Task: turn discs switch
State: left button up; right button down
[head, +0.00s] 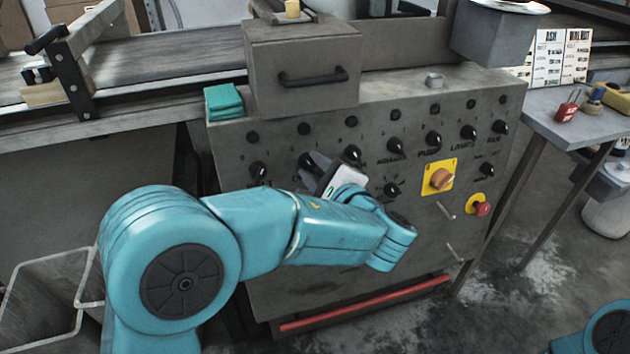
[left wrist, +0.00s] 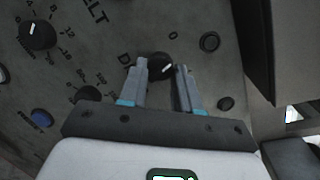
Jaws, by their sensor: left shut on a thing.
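The discs switch is a black rotary knob with a white pointer line (left wrist: 160,66) on the grey control panel. In the left wrist view it sits between the two fingertips of my left gripper (left wrist: 161,70), beside a partly hidden label starting with "D". In the head view my left gripper (head: 314,166) reaches the upper row of knobs and is shut on this black knob (head: 306,160), partly covering it. The pointer slants up to the right in the wrist view. My right gripper is not in view.
Similar knobs flank it, one at left (head: 258,170) and one at right (head: 350,154). A yellow-plated orange switch (head: 440,178) and a red button (head: 482,208) are farther right.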

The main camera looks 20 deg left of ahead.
pick_arm(q)
jog(key=shift+w+n+b, duration=0.1)
jog(key=shift+n+b, duration=0.95)
jog(key=shift+n, duration=0.35)
jog(key=shift+r, duration=0.15)
jog(key=o, duration=0.9)
jog(key=shift+o, duration=0.8)
jog(key=shift+w, duration=0.1)
jog(key=shift+g, duration=0.3)
